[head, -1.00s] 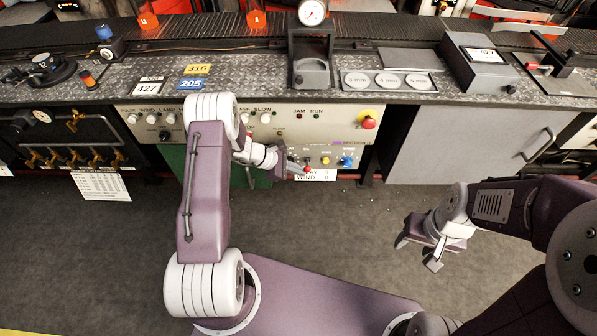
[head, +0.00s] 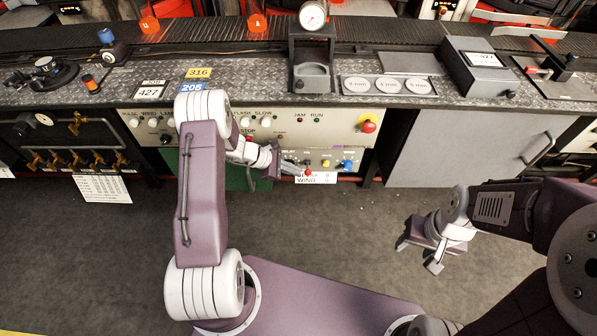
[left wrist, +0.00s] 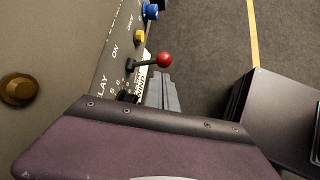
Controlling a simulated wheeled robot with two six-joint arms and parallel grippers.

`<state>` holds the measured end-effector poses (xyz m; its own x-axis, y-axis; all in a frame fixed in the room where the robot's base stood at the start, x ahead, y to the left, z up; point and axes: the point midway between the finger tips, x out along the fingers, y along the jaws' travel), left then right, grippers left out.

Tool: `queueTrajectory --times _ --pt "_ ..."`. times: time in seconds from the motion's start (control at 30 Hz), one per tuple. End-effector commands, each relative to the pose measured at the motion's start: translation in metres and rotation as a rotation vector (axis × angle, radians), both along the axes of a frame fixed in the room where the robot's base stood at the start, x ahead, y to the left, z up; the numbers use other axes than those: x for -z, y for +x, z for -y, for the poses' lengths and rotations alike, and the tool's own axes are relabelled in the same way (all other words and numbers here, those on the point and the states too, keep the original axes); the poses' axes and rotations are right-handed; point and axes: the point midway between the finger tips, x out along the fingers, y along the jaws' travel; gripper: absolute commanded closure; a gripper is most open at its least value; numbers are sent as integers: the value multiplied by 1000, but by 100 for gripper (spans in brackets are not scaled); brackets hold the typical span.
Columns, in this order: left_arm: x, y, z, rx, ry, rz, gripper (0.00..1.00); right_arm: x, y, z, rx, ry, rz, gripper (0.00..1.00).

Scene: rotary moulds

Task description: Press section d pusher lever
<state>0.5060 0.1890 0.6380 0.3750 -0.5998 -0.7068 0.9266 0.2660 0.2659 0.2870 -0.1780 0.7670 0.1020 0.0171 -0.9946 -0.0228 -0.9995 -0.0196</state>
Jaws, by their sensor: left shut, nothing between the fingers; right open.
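A short lever with a red ball knob (left wrist: 163,60) sticks out from the control panel in the left wrist view. Its knob also shows low on the panel in the head view (head: 308,173). I cannot read a "section d pusher" label on it. My left gripper (left wrist: 162,90) is shut and empty, its grey fingers just beside the lever, below the knob in the left wrist view. In the head view the left gripper (head: 292,168) is at the panel's lower part; contact with the lever cannot be told. My right gripper (head: 420,247) is open and empty, low over the floor at right.
The control panel (head: 345,122) carries knobs and a red emergency button (head: 367,123). A yellow knob (left wrist: 139,37) and a blue knob (left wrist: 151,11) are near the lever. A white label card (head: 316,178) hangs below. The metal bench (head: 240,90) runs above; the floor in front is clear.

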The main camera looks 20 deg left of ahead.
Motion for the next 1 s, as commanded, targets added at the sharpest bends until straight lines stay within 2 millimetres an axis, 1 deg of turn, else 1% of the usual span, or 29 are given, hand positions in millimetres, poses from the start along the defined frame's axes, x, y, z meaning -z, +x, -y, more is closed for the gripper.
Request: queueTrajectory --times 0.03,0.1,0.3,0.5,0.93,1.0 --pt "-11 -3 -7 -4 0 2 100 -5 0 0 0 0 0 48" --pt "-21 -9 -16 -4 0 1 100 -9 0 0 0 0 0 48" --pt "-41 -21 -34 -1 1 0 100 -14 0 0 0 0 0 48" --pt "-46 -24 -39 -1 1 -1 100 -14 0 0 0 0 0 48" --pt "-45 -24 -39 0 1 -2 100 -14 0 0 0 0 0 48" --pt "-48 -28 -35 25 13 -1 100 -14 0 0 0 0 0 48"
